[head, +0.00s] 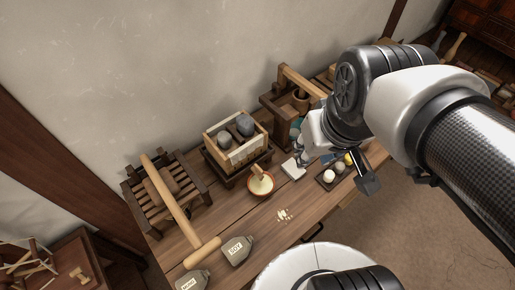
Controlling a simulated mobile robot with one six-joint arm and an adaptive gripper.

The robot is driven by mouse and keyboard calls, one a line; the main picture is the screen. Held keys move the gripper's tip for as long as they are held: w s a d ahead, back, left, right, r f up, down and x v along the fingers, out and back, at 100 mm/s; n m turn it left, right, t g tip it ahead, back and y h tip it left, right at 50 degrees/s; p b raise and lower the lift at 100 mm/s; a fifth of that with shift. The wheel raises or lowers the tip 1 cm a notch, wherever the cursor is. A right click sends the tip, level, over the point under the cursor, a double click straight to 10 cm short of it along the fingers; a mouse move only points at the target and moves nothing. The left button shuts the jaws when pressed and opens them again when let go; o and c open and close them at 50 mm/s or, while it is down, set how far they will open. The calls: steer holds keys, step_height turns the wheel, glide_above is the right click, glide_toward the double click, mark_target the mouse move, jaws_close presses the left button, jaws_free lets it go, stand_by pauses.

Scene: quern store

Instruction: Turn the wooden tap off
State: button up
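A small brown wooden piece (257,171), which may be the wooden tap, shows at the near side of the box with stones. It leans over a reddish bowl (261,186) with pale contents. It is too small to tell whether its handle is turned on or off. My gripper (301,161) is to the right of this piece and apart from it, over the bench near a white square. My wrist hides part of the gripper, and its finger opening is too small to make out.
The wooden bench (205,217) carries a slatted rack (138,206) with a long mallet (178,212), a stone-filled box (214,139), a wooden frame (272,104) and a tray of balls (324,183). A SOY bottle (237,250) and pale bits (283,215) lie in front.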

steer(key=w+a+n+g+p, duration=0.1)
steer(key=w+a+p, duration=0.15)
steer(key=w, duration=0.45)
steer(key=n+g+p, duration=0.3)
steer(key=n+p, duration=0.2)
steer(key=p, duration=0.3)
glide_above(259, 167)
step_height(259, 167, down, 17)
step_height(259, 167, down, 18)
steer(key=b, duration=0.3)
steer(key=shift+s+a+f, duration=0.1)
steer(key=shift+f, duration=0.05)
steer(key=shift+c, duration=0.4)
jaws_close()
